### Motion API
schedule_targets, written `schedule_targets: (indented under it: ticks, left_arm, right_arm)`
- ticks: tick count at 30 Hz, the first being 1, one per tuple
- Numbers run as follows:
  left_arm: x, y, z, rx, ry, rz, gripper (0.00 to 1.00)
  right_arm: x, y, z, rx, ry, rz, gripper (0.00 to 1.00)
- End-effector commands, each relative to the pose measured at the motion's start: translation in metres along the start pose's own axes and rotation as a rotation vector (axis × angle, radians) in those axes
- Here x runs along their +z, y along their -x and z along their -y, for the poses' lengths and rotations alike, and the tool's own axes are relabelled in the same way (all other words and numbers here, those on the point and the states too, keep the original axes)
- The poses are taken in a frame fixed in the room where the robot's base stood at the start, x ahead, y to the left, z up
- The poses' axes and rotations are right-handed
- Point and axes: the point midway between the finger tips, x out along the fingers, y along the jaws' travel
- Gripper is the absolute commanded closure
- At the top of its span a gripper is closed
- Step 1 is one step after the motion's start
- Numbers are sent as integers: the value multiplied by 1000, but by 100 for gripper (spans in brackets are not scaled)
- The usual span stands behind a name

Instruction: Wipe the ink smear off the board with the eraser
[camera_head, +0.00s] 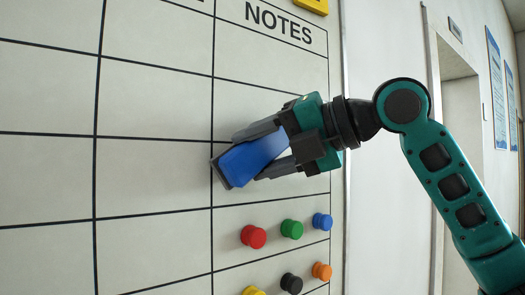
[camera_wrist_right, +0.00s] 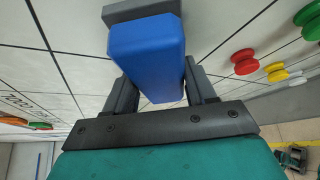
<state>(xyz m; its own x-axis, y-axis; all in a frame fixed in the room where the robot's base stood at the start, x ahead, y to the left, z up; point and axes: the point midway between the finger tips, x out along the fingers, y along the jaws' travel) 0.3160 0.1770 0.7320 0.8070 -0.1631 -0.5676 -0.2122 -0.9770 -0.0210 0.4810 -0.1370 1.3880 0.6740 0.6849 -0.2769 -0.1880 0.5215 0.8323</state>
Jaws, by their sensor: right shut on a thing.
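The white board (camera_head: 155,175) with a black grid and the word NOTES fills the left and middle of the head view. My right gripper (camera_head: 262,155) is shut on the blue eraser (camera_head: 250,160), in front of the board's right-hand columns. The eraser's dark pad faces the board and looks to be at or very near its surface. The right wrist view shows the blue eraser (camera_wrist_right: 150,55) between the two fingers. I see no ink smear on the visible board; the part behind the eraser and gripper is hidden. My left gripper is not in view.
Several coloured magnets sit on the board below the gripper, among them red (camera_head: 253,237), green (camera_head: 292,229) and blue (camera_head: 322,221). A yellow item (camera_head: 312,4) is at the top right edge. A doorway recess (camera_head: 458,120) lies beyond the arm.

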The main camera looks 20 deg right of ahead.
Motion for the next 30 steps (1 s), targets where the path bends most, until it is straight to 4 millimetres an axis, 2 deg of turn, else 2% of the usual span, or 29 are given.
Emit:
schedule_targets:
  ticks: [30]
  left_arm:
    - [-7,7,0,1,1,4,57]
  right_arm:
    - [7,-11,-1,0,-1,0,69]
